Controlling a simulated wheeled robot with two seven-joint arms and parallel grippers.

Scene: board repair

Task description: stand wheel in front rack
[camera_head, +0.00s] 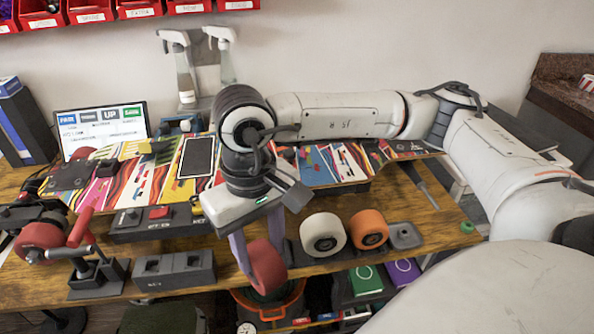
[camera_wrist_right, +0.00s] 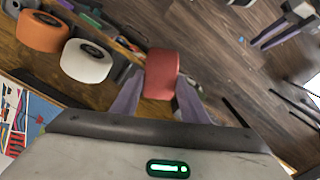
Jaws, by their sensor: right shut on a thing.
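My right gripper (camera_head: 257,262) is shut on a red wheel (camera_head: 266,268), held at the table's front edge, left of the white wheel. In the right wrist view the red wheel (camera_wrist_right: 162,75) sits between my lavender fingers (camera_wrist_right: 158,100). The dark front rack (camera_head: 340,256) holds a white wheel (camera_head: 323,234) and an orange wheel (camera_head: 369,229) side by side. They also show in the wrist view, white (camera_wrist_right: 86,62) and orange (camera_wrist_right: 43,32). The held wheel appears apart from the white one. Lavender finger-like parts (camera_wrist_right: 272,34) at the wrist view's upper right may be my left gripper; their opening is unclear.
A colourful skateboard deck (camera_head: 320,168) lies behind the rack. A grey block with holes (camera_head: 173,271) and a red-handled clamp (camera_head: 84,240) with another red wheel (camera_head: 42,242) stand to the left. An orange-rimmed bin (camera_head: 270,312) is below the table's edge.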

